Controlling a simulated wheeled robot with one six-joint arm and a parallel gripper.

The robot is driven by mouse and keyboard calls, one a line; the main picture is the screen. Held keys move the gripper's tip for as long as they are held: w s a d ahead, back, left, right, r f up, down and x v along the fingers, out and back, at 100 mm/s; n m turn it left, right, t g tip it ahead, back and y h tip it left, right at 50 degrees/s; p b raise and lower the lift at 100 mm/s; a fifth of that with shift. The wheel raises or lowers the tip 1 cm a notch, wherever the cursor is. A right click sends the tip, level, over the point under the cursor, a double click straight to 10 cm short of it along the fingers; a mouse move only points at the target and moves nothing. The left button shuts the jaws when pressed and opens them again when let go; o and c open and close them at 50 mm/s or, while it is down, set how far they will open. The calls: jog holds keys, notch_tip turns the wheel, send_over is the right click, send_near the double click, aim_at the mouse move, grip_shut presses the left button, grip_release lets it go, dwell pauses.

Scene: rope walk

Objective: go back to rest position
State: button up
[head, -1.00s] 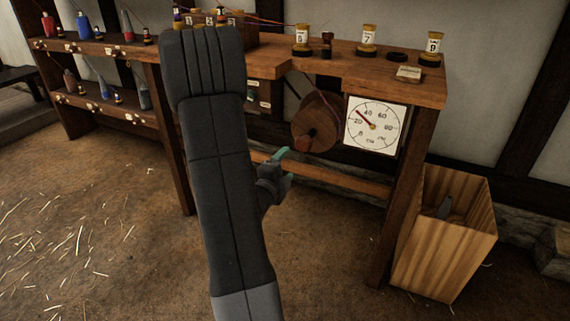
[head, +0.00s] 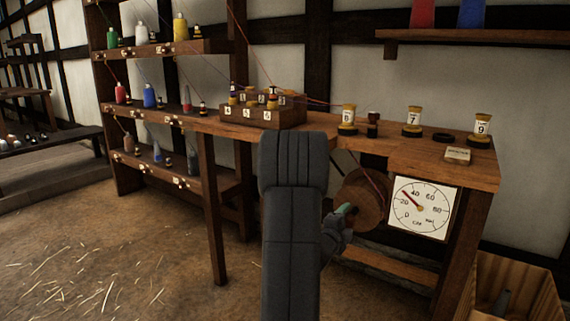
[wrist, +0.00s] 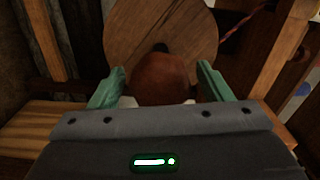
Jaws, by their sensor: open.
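My gripper (wrist: 155,88) shows in the wrist view with its two green fingers spread apart. A rounded reddish-brown knob (wrist: 163,78) lies between the fingers, with a gap visible on each side near the tips. Behind the knob is a round wooden disc (wrist: 150,25). In the head view my gripper (head: 345,211) is partly hidden behind my own dark arm, close in front of the wooden wheel (head: 362,198) under the bench. The knob cannot be made out in the head view.
A wooden bench (head: 430,162) carries numbered spools and a compartment box (head: 245,117). A dial (head: 420,208) hangs below its right end. An open wooden bin (head: 540,290) stands at lower right. Shelves of coloured bobbins (head: 150,50) stand left. The floor at left is open.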

dwell(0.4)
jog(key=p+v, duration=0.3)
jog(key=v, duration=1.1)
jog(key=b+x, duration=0.3)
jog(key=x, duration=1)
jog(key=shift+w+d, duration=0.35)
jog(key=shift+w, duration=0.15)
jog(key=n, duration=0.5)
jog(key=shift+n, duration=0.4)
jog(key=n, duration=0.6)
jog(key=n+p, duration=0.1)
jog(key=n, duration=0.4)
jog(key=shift+r, duration=0.15)
jog(key=shift+n+p, duration=0.95)
jog(key=shift+n, duration=0.25)
jog(key=shift+n+p, duration=0.75)
jog(key=shift+n, duration=0.55)
